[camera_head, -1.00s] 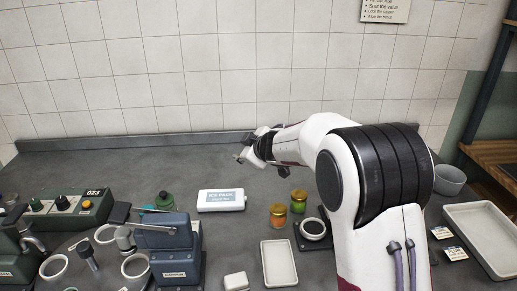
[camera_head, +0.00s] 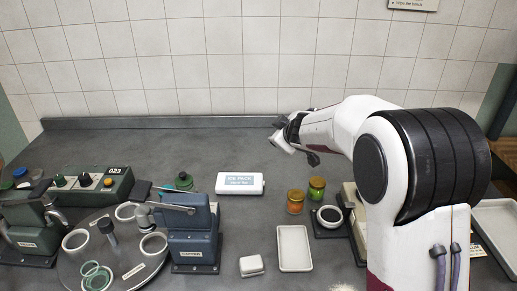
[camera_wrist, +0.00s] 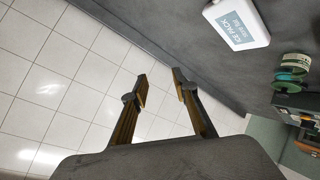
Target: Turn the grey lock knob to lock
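I cannot single out a grey lock knob for certain in either view. A dark green control box (camera_head: 118,188) marked 023 stands at the left and carries several small knobs, among them an orange one (camera_head: 85,179) and a green one (camera_head: 58,180).
A white ice pack (camera_head: 240,189) lies between the box and my gripper; it also shows in the wrist view (camera_wrist: 238,24). A white tray (camera_head: 294,262) lies nearer. The back bench strip is clear.

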